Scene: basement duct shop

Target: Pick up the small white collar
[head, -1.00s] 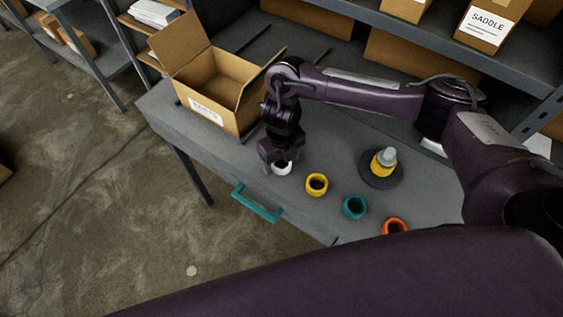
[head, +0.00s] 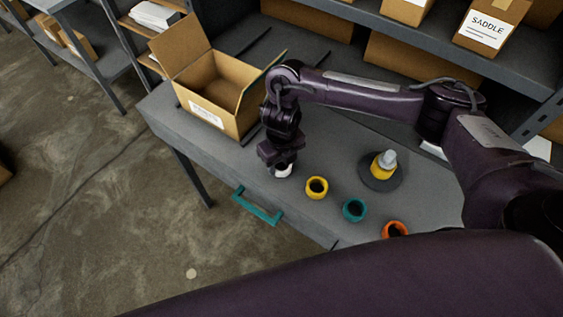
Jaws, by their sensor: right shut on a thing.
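The small white collar (head: 283,172) is at the left end of a row of collars on the grey workbench. My right gripper (head: 281,165) points down over it and is shut on it. The fingers hide the collar's upper part. I cannot tell whether the collar still touches the bench top. My left gripper is not in view.
Right of the white collar stand a yellow collar (head: 317,187), a teal collar (head: 354,209) and an orange collar (head: 394,229). A round dark base (head: 378,180) holds a yellow and grey piece. An open cardboard box (head: 206,113) stands left. A teal handle (head: 257,207) is on the bench's front.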

